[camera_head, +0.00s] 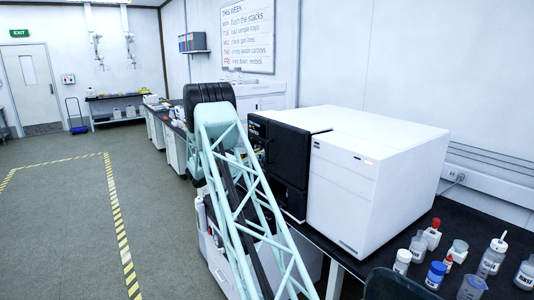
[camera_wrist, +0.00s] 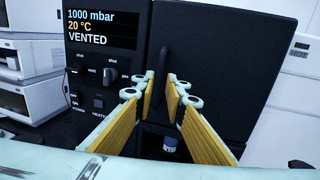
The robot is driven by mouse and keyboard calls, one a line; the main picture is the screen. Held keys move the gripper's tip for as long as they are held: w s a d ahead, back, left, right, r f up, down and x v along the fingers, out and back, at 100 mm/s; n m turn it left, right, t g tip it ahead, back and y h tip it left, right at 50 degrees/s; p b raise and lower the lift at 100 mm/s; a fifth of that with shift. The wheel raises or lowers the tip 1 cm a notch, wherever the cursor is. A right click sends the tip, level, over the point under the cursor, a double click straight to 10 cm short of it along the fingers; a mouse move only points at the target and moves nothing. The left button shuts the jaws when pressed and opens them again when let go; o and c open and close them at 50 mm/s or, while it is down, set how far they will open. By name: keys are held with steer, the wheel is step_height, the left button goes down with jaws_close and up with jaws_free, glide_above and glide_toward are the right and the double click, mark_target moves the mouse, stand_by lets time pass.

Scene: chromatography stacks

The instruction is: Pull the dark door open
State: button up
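The dark door (camera_wrist: 225,70) is a black panel on the front of a boxy instrument and looks shut. Its upright black bar handle (camera_wrist: 162,68) is near the door's left edge. In the head view the dark door (camera_head: 288,168) shows on the left face of the white instrument, partly behind my arm. My gripper (camera_wrist: 161,90) is open, with yellow-padded fingers pointing at the door. The handle appears in the gap between the fingertips; whether they reach around it I cannot tell. My gripper is hidden behind my arm in the head view.
A display (camera_wrist: 102,29) reading 1000 mbar, 20 °C, VENTED sits left of the handle, above switches and knobs. A blue-capped bottle (camera_wrist: 170,145) shows below, between the fingers. Several bottles (camera_head: 437,270) stand on the bench right of the white housing (camera_head: 375,170). The floor at left is clear.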

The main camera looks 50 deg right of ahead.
mark_target(267, 161)
steer(key=shift+s+d+b, duration=0.15)
steer(key=shift+d, duration=0.95)
steer(key=shift+s+d+b, duration=0.1)
steer(key=shift+s+d, duration=0.1)
steer(key=shift+d, duration=0.9)
steer(key=shift+s+d+b, duration=0.15)
steer(key=shift+d, duration=0.95)
jaws_close()
steer(key=shift+a, duration=0.2)
